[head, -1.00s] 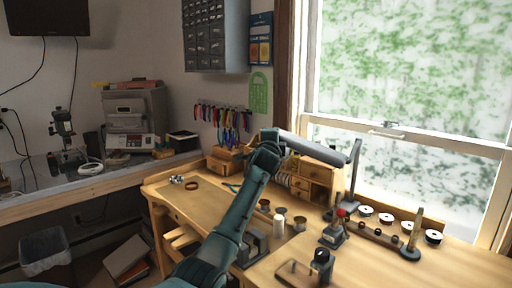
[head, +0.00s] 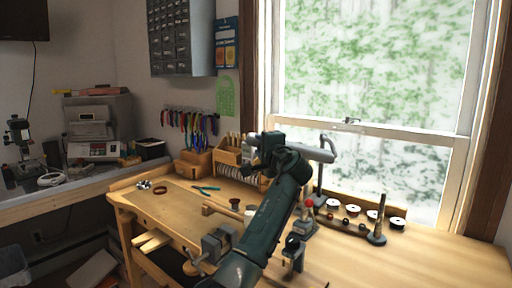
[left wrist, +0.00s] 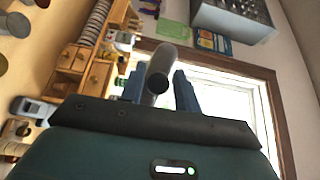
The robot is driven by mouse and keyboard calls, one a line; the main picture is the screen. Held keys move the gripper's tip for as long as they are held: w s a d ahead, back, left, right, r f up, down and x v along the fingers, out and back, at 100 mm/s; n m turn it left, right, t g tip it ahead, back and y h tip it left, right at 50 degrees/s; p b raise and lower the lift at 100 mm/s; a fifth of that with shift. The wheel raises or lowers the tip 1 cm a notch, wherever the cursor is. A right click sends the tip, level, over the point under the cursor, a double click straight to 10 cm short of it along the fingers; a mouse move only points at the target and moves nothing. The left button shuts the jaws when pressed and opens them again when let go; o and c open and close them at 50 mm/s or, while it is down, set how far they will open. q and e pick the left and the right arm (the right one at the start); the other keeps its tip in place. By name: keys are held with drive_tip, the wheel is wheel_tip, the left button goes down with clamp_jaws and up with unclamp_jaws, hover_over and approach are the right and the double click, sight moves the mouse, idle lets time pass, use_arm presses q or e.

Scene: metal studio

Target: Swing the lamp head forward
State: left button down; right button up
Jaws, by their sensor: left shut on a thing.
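The lamp has a grey tube-shaped head (head: 318,154) on a thin dark post (head: 320,182) at the back of the wooden workbench, near the window. My left gripper (head: 262,148) is at the left end of the head, and my dark green arm runs up to it from the bottom. In the left wrist view, the round end of the lamp head (left wrist: 160,72) lies between the two blue fingers of my left gripper (left wrist: 160,90), which is shut on it. The far part of the head is hidden there. My right gripper is not in view.
Small wooden drawers (head: 230,155) stand behind my arm. Several spools (head: 352,210) and a dark upright rod (head: 379,222) stand to the right. A vise (head: 214,245) and pliers (head: 207,189) are to the left. The right front of the workbench (head: 430,262) is clear.

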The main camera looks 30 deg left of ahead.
use_arm(q)
drive_tip(key=shift+f, duration=0.35)
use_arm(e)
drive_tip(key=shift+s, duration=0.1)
use_arm(q)
drive_tip(key=c, duration=1.3)
unclamp_jaws()
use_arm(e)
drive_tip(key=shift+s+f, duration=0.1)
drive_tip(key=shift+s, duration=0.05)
use_arm(q)
drive_tip(key=b+v, duration=0.2)
drive_tip(key=v, duration=1.1)
drive_tip(key=shift+r, duration=0.15)
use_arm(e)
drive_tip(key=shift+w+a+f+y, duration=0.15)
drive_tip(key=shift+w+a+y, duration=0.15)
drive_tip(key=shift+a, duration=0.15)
use_arm(q)
drive_tip(key=shift+d, duration=0.1)
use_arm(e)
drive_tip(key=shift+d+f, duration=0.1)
